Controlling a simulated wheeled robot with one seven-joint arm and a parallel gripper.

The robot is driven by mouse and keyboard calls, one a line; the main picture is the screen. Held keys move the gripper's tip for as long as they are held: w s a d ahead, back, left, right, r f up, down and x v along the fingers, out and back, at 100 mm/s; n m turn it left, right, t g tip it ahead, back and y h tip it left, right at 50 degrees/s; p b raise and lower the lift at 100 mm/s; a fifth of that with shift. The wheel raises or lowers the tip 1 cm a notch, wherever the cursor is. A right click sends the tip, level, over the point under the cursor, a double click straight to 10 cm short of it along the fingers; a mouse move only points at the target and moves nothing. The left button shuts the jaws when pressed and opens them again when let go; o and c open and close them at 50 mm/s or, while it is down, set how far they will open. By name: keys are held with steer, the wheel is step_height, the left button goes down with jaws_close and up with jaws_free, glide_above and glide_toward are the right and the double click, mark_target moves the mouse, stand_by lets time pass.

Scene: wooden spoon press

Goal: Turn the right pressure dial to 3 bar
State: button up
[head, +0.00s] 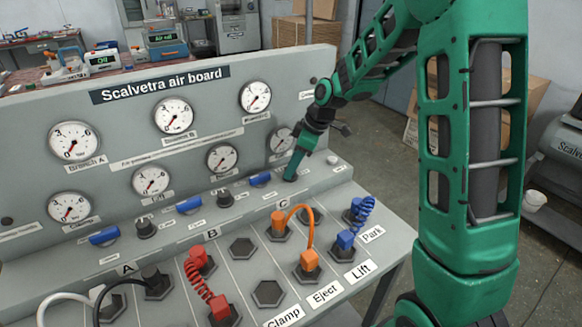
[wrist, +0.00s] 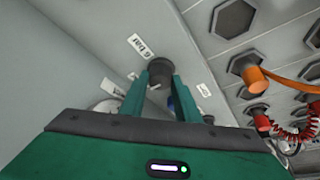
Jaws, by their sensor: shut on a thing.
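The right pressure dial is a dark round knob (wrist: 160,70) in the wrist view, between my fingers. My gripper (wrist: 161,95) is shut on it, one finger on each side, and small white labels sit beside it. In the head view my gripper (head: 291,177) points down at the right end of the board's ledge and hides this dial. The small gauge (head: 280,141) just above it is partly covered by my wrist, and its reading cannot be told.
Orange (head: 308,222), red (head: 199,282) and blue hoses (head: 363,210) stand on the front panel.

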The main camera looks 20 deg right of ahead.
steer(key=o, duration=1)
steer(key=shift+d, duration=0.1)
steer(key=v, duration=1)
steer(key=shift+d+r, duration=0.15)
steer(key=shift+r, duration=0.15)
steer(key=shift+s, duration=0.1)
steer(key=s+d+m+h, duration=0.1)
steer(key=s+d+m, duration=0.3)
steer(key=s, duration=0.7)
steer(key=s+d+f+m+g+h, duration=0.1)
steer(key=s+d+m, duration=0.3)
steer(key=s+m, duration=0.4)
steer(key=s+d+f+m+g+h, duration=0.1)
steer(key=s+d+m, duration=0.3)
steer(key=s, duration=1.2)
steer(key=shift+s+d+m+h, duration=0.1)
steer(key=shift+s+m+h, duration=0.05)
steer(key=shift+m, duration=0.4)
steer(key=shift+s+d+m+h, duration=0.1)
steer(key=shift+m+h, duration=0.05)
steer(key=shift+m, duration=0.4)
